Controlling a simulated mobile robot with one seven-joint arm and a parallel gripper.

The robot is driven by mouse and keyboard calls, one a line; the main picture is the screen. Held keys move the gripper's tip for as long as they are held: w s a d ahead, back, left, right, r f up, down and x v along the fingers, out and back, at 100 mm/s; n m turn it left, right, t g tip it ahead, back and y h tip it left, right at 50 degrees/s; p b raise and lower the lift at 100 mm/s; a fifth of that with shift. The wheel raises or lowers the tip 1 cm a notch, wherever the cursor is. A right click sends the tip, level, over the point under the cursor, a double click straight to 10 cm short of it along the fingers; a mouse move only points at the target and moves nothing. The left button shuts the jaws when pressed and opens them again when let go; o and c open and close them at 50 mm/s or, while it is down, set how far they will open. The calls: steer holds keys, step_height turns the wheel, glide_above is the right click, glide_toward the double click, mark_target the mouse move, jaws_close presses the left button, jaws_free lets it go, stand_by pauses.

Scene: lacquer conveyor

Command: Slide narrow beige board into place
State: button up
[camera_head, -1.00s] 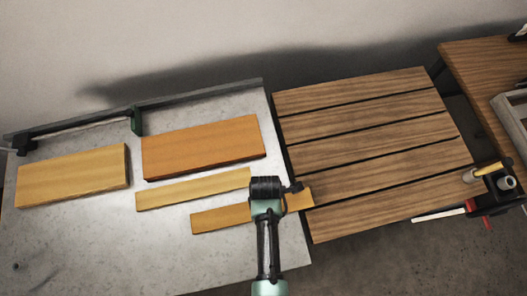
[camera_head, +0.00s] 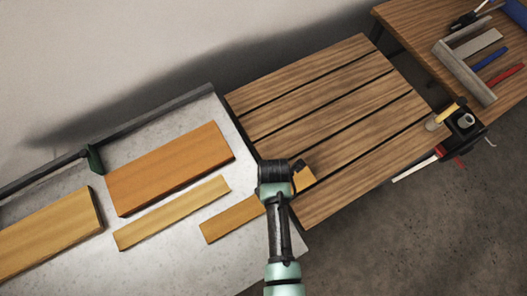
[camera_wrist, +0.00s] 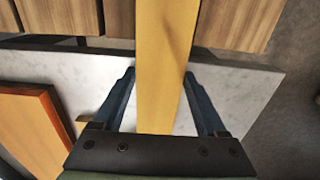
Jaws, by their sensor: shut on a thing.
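My gripper (camera_head: 280,188) is shut on a narrow tan-beige board (camera_head: 226,222). In the wrist view, the fingers (camera_wrist: 160,78) stand either side of this board (camera_wrist: 160,60). The board's left part lies over the pale stone-like table (camera_head: 240,275). Its right end reaches over the edge of the brown slatted surface (camera_head: 340,112). My wrist hides the middle of the board. A lighter narrow board (camera_head: 172,213) lies apart from it, up and left, on the pale table.
A wide orange board (camera_head: 170,168) and a wide tan board (camera_head: 45,235) lie on the pale table. A grey rail (camera_head: 155,113) runs along its back. A black holder with tools (camera_head: 463,122) sits at the slatted surface's right. A wooden bench (camera_head: 410,20) stands behind right.

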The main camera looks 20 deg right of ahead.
mark_target(296, 182)
steer(key=shift+w+d+b, duration=0.3)
steer(key=shift+d+b, duration=0.2)
steer(key=shift+d, duration=0.9)
steer(key=shift+w+d+b, duration=0.35)
steer(key=shift+d+b, duration=0.15)
steer(key=shift+d, duration=0.9)
steer(key=shift+w+d+b, duration=0.3)
steer(key=shift+d+b, duration=0.2)
steer(key=shift+d, duration=0.9)
steer(key=shift+w+d+f+b, duration=0.1)
steer(key=shift+w+d+b, duration=0.5)
steer(key=shift+d+b, duration=1.4)
steer(key=shift+w+d+r+b, duration=0.1)
steer(key=shift+w+d+b, duration=0.75)
steer(key=shift+d, duration=2)
steer(key=shift+w+d+f+b, duration=0.1)
steer(key=shift+w+d+b, duration=0.25)
steer(key=shift+d+b, duration=1.75)
steer(key=shift+w+d, duration=0.1)
steer(key=shift+d, duration=0.7)
